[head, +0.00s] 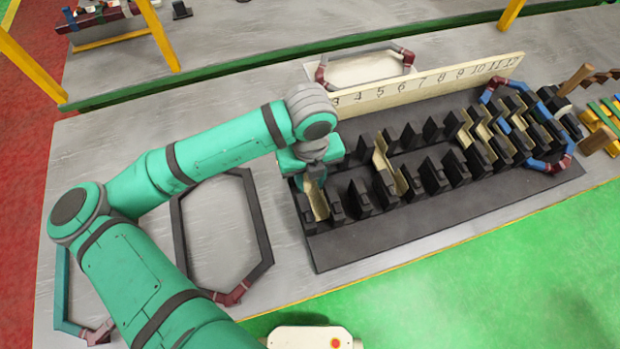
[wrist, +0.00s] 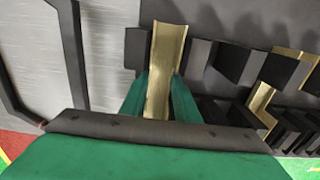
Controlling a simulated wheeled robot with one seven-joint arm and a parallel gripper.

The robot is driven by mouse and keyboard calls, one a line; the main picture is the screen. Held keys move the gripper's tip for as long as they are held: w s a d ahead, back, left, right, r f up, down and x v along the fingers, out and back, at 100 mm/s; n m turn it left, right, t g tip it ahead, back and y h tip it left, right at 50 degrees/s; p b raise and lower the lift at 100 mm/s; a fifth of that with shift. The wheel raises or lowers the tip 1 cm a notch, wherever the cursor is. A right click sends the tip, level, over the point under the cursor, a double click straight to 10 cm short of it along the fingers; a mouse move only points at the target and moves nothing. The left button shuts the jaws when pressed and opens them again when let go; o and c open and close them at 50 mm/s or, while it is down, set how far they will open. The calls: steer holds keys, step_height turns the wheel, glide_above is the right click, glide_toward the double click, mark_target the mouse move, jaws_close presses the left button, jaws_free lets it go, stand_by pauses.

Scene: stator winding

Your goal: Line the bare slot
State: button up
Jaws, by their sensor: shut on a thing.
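My gripper (head: 315,180) is at the left end of the black slotted stator block (head: 400,232). It is shut on a cream-yellow slot liner (head: 319,205), a long open channel. In the wrist view the liner (wrist: 166,50) stands between my two green fingers (wrist: 160,98), its far end in line with the gap between black teeth. Whether it rests fully on the slot floor is hidden. Another liner (head: 383,160) lies in a slot further right, and it also shows in the wrist view (wrist: 262,98). Several more liners (head: 475,140) sit in slots towards the right.
A cream board (head: 430,82) with slot numbers stands behind the block. A blue-and-maroon coil (head: 545,163) sits at the block's right end. A dark hexagonal coil (head: 262,225) lies on the bench to the left, beside my arm. Another coil (head: 365,50) lies behind the board.

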steer(key=shift+f, duration=0.45)
stand_by(0.4)
steer(key=o, duration=0.9)
steer(key=shift+r, duration=0.9)
steer(key=shift+r, duration=3.7)
step_height(320, 180, up, 11)
glide_above(310, 187)
steer(key=shift+f, duration=0.1)
